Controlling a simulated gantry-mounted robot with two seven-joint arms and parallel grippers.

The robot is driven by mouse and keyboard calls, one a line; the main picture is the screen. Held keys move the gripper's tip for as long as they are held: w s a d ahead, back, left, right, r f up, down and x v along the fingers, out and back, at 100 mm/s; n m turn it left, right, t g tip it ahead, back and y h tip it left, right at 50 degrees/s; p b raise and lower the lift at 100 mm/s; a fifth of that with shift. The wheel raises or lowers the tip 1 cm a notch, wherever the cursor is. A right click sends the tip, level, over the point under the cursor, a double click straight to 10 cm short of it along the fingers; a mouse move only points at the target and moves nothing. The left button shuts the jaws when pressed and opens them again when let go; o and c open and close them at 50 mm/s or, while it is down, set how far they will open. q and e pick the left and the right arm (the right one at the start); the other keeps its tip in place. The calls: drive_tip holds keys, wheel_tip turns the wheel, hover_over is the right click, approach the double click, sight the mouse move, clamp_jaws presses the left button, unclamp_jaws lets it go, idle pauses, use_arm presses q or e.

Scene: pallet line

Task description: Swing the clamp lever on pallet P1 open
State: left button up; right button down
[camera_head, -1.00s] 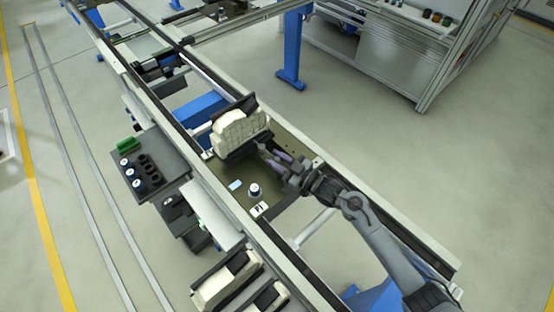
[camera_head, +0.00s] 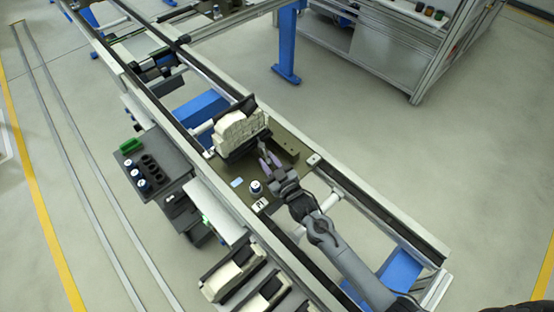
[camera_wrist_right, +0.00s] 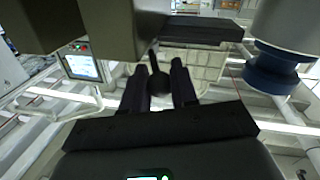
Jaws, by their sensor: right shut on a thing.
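Pallet P1 (camera_head: 291,149) is a dark plate on the conveyor, with a P1 label at its near corner. A cream ribbed block (camera_head: 240,127) sits in a dark holder on it. My right gripper (camera_head: 267,160) is just near-right of the block, over the plate. In the right wrist view, the clamp lever (camera_wrist_right: 159,83) is a dark rod with a ball knob between the two dark fingertips (camera_wrist_right: 159,80) of my right gripper, which is shut on it. The lever's base is hidden there. My left gripper is not in view.
A white and blue knob (camera_head: 255,187) stands on the plate close left of my right gripper. A dark rack (camera_head: 151,172) with blue-and-white pieces is left of the conveyor. More cream blocks (camera_head: 232,275) lie at the front. Conveyor rails (camera_head: 355,195) flank the pallet.

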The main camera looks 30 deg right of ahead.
idle(0.3)
drive_tip(key=c, duration=0.9)
unclamp_jaws()
drive_tip(key=shift+s, duration=0.1)
drive_tip(key=s, duration=1)
drive_tip(key=shift+s+d, duration=0.3)
drive_tip(key=shift+d, duration=0.1)
